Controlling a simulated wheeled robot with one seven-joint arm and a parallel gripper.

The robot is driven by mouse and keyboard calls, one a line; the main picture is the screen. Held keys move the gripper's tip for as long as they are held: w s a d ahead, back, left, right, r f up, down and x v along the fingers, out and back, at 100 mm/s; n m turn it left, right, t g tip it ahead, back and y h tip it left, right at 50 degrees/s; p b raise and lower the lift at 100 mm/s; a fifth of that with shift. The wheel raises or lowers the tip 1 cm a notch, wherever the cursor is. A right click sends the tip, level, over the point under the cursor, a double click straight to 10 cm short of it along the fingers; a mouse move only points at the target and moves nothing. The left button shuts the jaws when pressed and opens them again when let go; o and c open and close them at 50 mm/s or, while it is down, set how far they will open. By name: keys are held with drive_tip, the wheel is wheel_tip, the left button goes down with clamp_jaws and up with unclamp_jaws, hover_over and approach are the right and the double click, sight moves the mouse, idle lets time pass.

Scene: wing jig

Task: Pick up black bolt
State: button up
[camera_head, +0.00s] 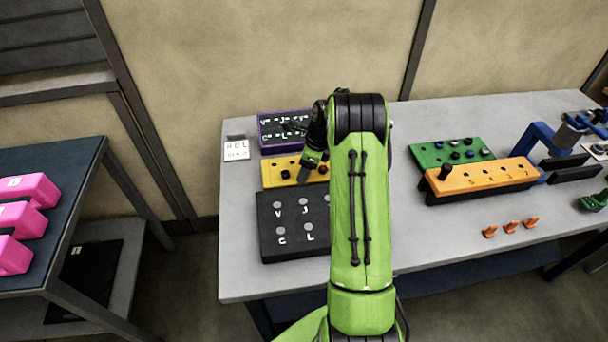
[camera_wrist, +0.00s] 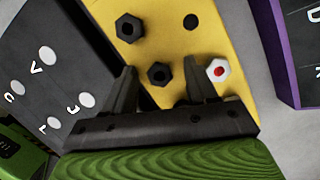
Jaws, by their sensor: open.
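A yellow block (camera_wrist: 225,35) holds two black hex bolts in the wrist view. One black bolt (camera_wrist: 129,27) sits near its left edge. The other black bolt (camera_wrist: 159,73) shows between my fingers, without visible contact. My gripper (camera_wrist: 160,66) is open and empty, its fingers spread to either side of that bolt. A white hex piece with a red centre (camera_wrist: 218,70) is just right of the right finger. In the head view, my gripper (camera_head: 305,174) points down at the yellow block (camera_head: 270,181), hiding part of it. The exact height above the block cannot be told.
A black board with letters (camera_head: 268,225) lies in front of the yellow block. A purple-edged board (camera_head: 262,134) stands behind it. An orange block (camera_head: 485,178) with a black peg (camera_head: 446,172), a green block (camera_head: 425,156) and small orange pieces (camera_head: 511,227) are to the right.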

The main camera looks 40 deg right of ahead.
drive_tip(key=shift+s, duration=0.1)
clamp_jaws()
wheel_tip(320, 180, up, 10)
drive_tip(key=p, duration=0.2)
idle(0.4)
